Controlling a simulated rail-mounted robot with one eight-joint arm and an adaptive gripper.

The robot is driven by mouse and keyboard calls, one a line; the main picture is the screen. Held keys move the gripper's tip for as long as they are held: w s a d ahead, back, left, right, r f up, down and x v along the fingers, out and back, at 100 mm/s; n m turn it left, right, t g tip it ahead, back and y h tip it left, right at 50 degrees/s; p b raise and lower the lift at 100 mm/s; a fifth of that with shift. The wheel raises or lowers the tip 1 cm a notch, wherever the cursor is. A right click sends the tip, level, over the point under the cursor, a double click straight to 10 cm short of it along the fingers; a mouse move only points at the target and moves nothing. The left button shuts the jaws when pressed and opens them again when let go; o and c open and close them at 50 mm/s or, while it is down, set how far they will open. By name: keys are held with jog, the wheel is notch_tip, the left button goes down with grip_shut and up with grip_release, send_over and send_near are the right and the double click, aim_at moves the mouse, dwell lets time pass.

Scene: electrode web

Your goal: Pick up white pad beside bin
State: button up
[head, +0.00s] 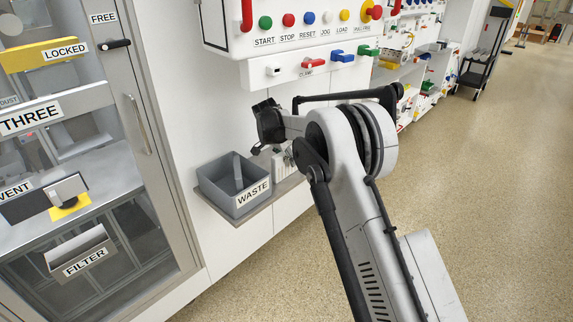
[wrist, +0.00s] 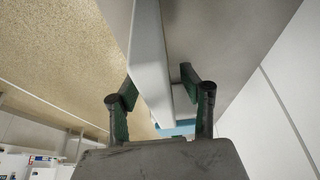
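The grey bin labelled WASTE (head: 235,185) stands on a small wall shelf in the head view. White upright pieces (head: 283,164), which look like the pad, stand just right of it, partly hidden by my arm. My gripper (head: 262,148) is above the bin's right rim and close to the white pieces. In the wrist view my gripper (wrist: 158,80) has its two green-lined fingers apart. A long pale bar and a short pale block (wrist: 185,104) show between or beyond the fingers; I cannot tell whether the block is the pad or whether either touches a finger.
The grey shelf (head: 268,202) juts from the white wall under the bin. A control panel (head: 305,70) with buttons and levers is above. A glass-fronted cabinet (head: 160,200) stands at left. The speckled floor (head: 480,160) at right is clear.

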grip_shut()
jog(key=shift+r, duration=0.1)
